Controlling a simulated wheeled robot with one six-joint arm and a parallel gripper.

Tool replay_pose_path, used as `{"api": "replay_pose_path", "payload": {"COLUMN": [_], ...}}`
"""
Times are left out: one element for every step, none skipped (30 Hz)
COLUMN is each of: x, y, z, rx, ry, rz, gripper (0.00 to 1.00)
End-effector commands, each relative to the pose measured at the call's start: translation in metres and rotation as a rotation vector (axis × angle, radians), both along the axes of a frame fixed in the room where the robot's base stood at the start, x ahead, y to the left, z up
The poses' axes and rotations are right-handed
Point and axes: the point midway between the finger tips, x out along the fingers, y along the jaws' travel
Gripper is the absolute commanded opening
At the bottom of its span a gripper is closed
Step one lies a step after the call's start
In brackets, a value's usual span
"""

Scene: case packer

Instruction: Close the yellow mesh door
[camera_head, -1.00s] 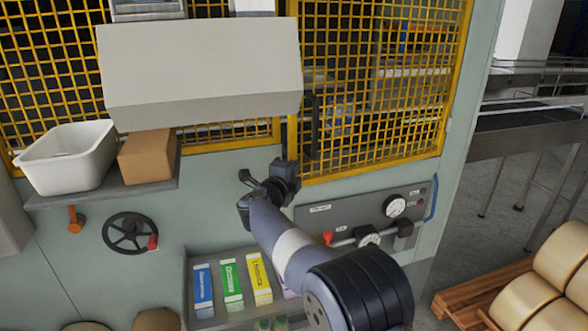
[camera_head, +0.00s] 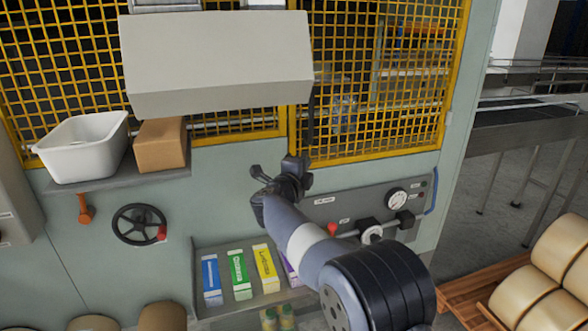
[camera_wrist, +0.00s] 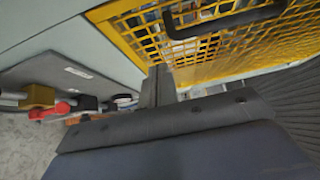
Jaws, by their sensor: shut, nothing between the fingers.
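The yellow mesh door (camera_head: 385,95) is at the upper right of the machine front in the head view. Its dark upright handle (camera_head: 311,118) is near its left edge. The door looks shut or nearly shut; I cannot tell whether a small gap remains. In the wrist view the door's mesh and lower frame (camera_wrist: 215,72) fill the top right, with the handle (camera_wrist: 225,22) across it. My gripper (camera_head: 296,163) is at the door's lower left corner, below the handle. It is shut and empty. Whether it touches the door frame is unclear.
A grey sloped box (camera_head: 215,65) juts out left of the door. A white basin (camera_head: 82,150) and a cardboard box (camera_head: 160,145) stand on a shelf. A control panel (camera_head: 345,203) with knobs is below the door. A handwheel (camera_head: 139,224) and several cartons (camera_head: 239,274) are lower left.

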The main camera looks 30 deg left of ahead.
Motion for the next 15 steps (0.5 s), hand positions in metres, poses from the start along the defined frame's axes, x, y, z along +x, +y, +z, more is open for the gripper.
{"api": "replay_pose_path", "payload": {"x": [-0.010,-0.016,-0.023,-0.028,-0.033,-0.040,-0.045,-0.051,-0.057,-0.062,-0.066,-0.071,-0.074,-0.078,-0.081], "y": [0.006,0.010,0.014,0.017,0.020,0.024,0.027,0.030,0.033,0.036,0.039,0.041,0.043,0.045,0.047], "z": [-0.003,-0.003,-0.003,-0.003,-0.003,-0.003,-0.002,-0.002,-0.002,-0.002,-0.002,-0.002,-0.002,-0.002,-0.001], "rx": [0.000,0.000,-0.001,-0.001,0.000,0.000,0.000,0.001,0.000,0.000,0.000,0.000,0.000,0.000,0.000], "ry": [0.000,-0.001,-0.001,0.000,0.000,0.000,0.000,-0.001,-0.001,-0.001,0.000,0.000,0.000,0.000,0.000], "rz": [0.004,0.005,0.004,0.005,0.005,0.004,0.004,0.005,0.004,0.005,0.004,0.003,0.003,0.003,0.003], "gripper": [0.00,0.00,0.00,0.00,0.00,0.00,0.00,0.00,0.00,0.00,0.00,0.00,0.00,0.00,0.00]}}
